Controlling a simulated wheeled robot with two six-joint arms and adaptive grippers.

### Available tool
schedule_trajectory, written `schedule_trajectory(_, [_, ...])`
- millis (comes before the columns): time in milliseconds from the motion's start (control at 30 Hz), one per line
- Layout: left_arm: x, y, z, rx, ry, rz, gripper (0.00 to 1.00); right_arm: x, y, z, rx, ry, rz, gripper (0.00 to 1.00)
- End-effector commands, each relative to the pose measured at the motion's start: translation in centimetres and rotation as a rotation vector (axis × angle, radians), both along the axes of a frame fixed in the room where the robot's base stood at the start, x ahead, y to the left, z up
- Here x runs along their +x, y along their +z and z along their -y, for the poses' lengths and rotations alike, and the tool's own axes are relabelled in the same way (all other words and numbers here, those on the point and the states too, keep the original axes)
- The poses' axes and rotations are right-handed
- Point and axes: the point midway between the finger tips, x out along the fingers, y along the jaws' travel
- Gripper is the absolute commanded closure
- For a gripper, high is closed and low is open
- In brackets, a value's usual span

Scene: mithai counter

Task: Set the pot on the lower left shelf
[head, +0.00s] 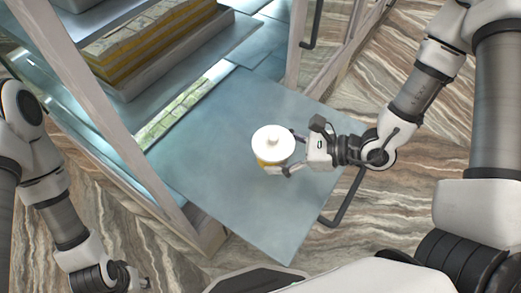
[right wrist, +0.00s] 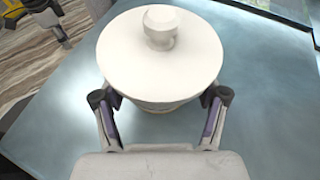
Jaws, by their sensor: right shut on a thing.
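The pot (head: 272,146) has a round white lid with a knob and a yellowish lower body. It is upright over the flat blue-grey panel (head: 230,200) that extends out of the cabinet; I cannot tell whether it touches the panel. My right gripper (head: 283,155) is shut on the pot from the right side. In the right wrist view the pot (right wrist: 160,50) sits between the two fingers, and its lid hides most of its body. My left gripper (head: 138,282) is low at the left, at the picture's bottom edge, away from the pot; its fingers are not clear.
The cabinet has a pale frame post (head: 95,110) at the left. An upper shelf (head: 190,60) holds a tray of layered yellow and white sweets (head: 150,40). Green-topped sweets (head: 175,112) lie lower inside. A dark handle (head: 345,200) is at the panel's right edge. The panel's front is clear.

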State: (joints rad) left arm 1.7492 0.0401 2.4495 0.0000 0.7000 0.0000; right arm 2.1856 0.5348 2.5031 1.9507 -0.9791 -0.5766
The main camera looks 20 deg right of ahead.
Motion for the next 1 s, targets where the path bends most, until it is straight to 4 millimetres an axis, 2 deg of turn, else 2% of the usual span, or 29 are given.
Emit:
schedule_trajectory(33, [0.0,-2.9,0.0,0.000,0.000,0.000,0.59,0.7,-1.4,-0.1,-0.002,0.000,0.010,0.61])
schedule_trajectory(67, [0.0,-3.4,0.0,0.000,0.000,0.000,0.59,1.2,-1.3,-0.1,-0.004,-0.001,0.010,0.61])
schedule_trajectory(133, [0.0,-4.1,0.0,0.000,0.000,0.000,0.59,3.5,-1.2,-0.4,-0.010,0.003,0.012,0.61])
schedule_trajectory(200, [0.0,-3.3,0.0,0.000,0.000,0.000,0.59,5.5,-0.6,-0.7,-0.010,0.002,0.005,0.61])
schedule_trajectory(300, [0.0,-3.3,0.0,0.000,0.000,0.001,0.59,7.6,-0.7,-0.9,-0.006,0.001,0.003,0.61])
schedule_trajectory(367, [0.0,-3.4,0.0,0.000,0.000,0.001,0.59,8.3,-0.8,-1.0,-0.004,0.000,0.001,0.61])
schedule_trajectory(467, [0.0,-3.8,0.0,0.000,0.000,0.001,0.59,8.6,-1.9,-1.1,-0.002,-0.001,-0.003,0.61])
schedule_trajectory(600, [0.0,-4.6,0.0,0.000,0.000,0.000,0.59,8.6,-4.3,-1.1,-0.001,-0.001,-0.004,0.61])
schedule_trajectory(967, [0.0,-5.0,0.0,0.000,0.000,0.000,0.59,8.6,-4.8,-1.0,-0.001,-0.002,0.000,0.61])
schedule_trajectory(1000, [0.0,-4.8,0.0,0.000,0.000,0.000,0.59,8.6,-4.6,-1.0,-0.002,-0.002,0.000,0.14])
